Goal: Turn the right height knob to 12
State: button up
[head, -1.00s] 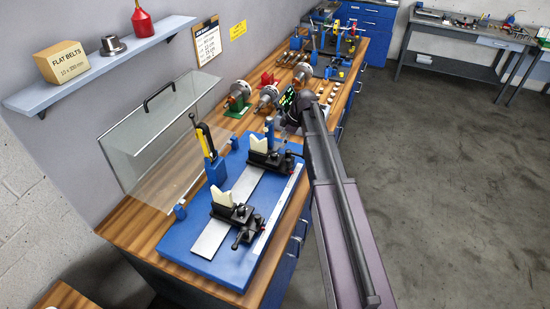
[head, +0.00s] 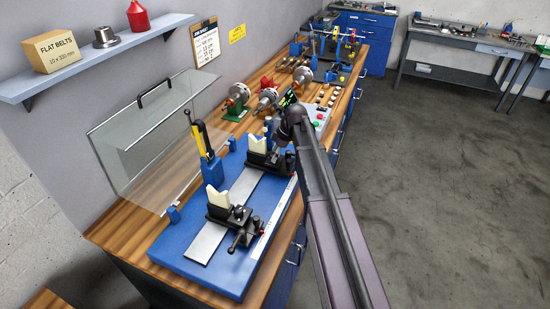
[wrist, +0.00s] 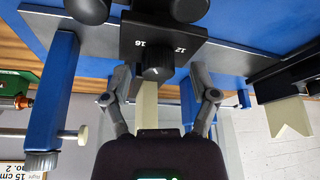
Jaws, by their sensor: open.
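Two black bearing pedestals with cream V-blocks stand on the blue balancing machine bed: a near one (head: 232,220) and a far one (head: 262,152). In the wrist view, which looks upside down, a black pedestal block (wrist: 185,38) carries a dark round height knob (wrist: 157,64) with a pale pointer line. The numbers 16 and 12 are printed beside the knob. My gripper (wrist: 160,97) is open, its two fingers apart on either side of the knob and not visibly touching it. In the head view my arm's end is by the far pedestal, and the fingers are hidden.
A blue post with a yellow handle (head: 204,140) and a clear guard (head: 145,145) stand behind the bed. Several rotors (head: 240,95) lie farther along the bench, near a control box with buttons (head: 320,116). The floor at right is clear.

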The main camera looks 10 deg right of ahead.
jog(key=shift+a+f, duration=0.1)
jog(key=shift+f, duration=0.1)
grip_shut()
jog(key=shift+d, duration=0.2)
jog(key=shift+a, duration=0.15)
